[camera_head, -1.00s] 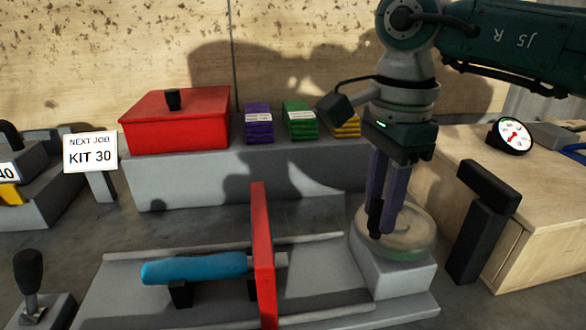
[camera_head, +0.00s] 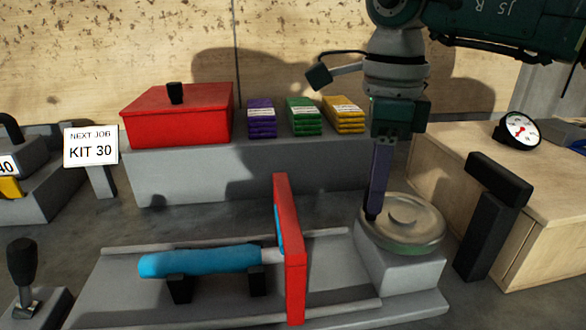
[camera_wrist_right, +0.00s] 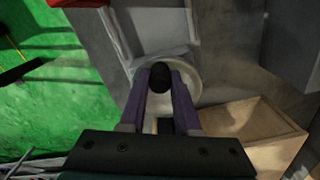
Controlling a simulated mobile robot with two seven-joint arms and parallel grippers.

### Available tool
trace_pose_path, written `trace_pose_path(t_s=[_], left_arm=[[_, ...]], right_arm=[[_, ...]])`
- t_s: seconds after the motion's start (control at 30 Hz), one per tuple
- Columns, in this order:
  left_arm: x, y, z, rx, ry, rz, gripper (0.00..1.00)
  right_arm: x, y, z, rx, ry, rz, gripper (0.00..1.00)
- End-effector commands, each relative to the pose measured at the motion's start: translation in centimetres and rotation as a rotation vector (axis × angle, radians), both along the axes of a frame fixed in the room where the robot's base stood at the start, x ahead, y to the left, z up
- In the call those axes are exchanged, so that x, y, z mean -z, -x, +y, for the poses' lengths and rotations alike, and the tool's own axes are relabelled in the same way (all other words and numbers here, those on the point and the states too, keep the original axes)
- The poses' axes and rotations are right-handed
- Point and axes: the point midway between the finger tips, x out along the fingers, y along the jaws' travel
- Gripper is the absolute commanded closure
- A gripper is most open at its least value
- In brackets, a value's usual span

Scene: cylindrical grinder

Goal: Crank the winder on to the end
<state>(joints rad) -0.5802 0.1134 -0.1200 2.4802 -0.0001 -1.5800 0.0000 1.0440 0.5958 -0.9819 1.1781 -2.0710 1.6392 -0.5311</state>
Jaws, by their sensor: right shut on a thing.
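The winder is a round grey wheel (camera_head: 412,222) on a grey block at the right end of the grinder bed. Its dark crank knob (camera_wrist_right: 159,77) stands between the purple fingers of my right gripper (camera_head: 373,207), which is shut on it. In the head view the gripper is at the wheel's left rim and hides most of the knob. An upright red plate (camera_head: 291,260) stands across the bed, left of the wheel. A blue cylinder (camera_head: 195,261) lies on black supports, its pale end reaching the plate. My left gripper is out of view.
A red lidded box (camera_head: 178,125) and purple, green and yellow packs (camera_head: 303,117) sit on the rear ledge. A black post (camera_head: 486,220) and a wooden box (camera_head: 530,240) stand close right of the winder. A black-knobbed lever (camera_head: 22,265) stands front left.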

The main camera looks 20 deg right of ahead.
Motion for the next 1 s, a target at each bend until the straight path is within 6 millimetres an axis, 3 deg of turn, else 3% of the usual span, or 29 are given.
trace_pose_path(t_s=[0.5,1.0], left_arm=[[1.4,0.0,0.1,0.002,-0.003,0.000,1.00],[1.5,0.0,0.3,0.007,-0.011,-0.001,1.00]], right_arm=[[0.0,-2.1,-1.2,0.493,-0.001,-0.002,1.00],[-0.1,-3.3,-3.1,0.968,-0.001,-0.001,1.00]])
